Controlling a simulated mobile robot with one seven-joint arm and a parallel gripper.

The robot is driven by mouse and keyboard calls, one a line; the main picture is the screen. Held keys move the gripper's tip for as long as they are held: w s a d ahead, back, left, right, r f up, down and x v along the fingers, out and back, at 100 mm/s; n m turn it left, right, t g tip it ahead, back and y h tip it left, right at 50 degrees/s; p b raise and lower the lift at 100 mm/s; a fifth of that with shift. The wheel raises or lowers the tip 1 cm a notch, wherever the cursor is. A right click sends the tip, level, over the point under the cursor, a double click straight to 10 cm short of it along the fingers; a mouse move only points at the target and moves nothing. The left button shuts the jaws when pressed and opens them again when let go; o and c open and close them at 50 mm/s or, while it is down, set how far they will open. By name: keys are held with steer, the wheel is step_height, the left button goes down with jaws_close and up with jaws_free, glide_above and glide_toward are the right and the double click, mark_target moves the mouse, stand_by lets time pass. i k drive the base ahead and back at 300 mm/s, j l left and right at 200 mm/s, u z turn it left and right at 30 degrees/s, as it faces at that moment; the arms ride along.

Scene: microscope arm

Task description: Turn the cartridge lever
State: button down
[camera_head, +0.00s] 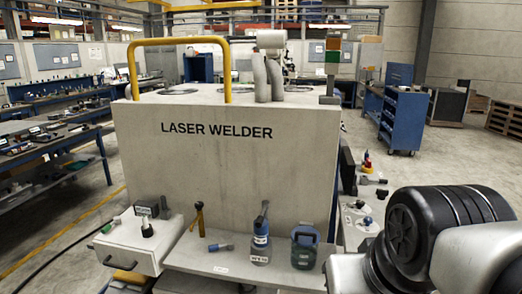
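No part is clearly marked as the cartridge lever. Lever-like candidates stand on the front ledge (190,262) of the laser welder (228,180). A blue cylinder (261,243) with a white label has a grey upright stick or lever (265,210) on top. To its left, a yellow-brown upright piece (198,218) leans slightly. My arm's black and grey links fill the lower right; my gripper is out of view.
A small blue piece (221,247) lies on the ledge. A pale box (135,243) with a dark handle juts out at left. Small items lie on a surface right of the welder. A blue cart (403,120) and open floor (450,160) lie behind.

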mark_target(265, 203)
steer(key=i+j+z, duration=0.15)
steer(key=i, duration=0.25)
steer(key=i+j+z, duration=0.15)
steer(key=i+j, duration=0.2)
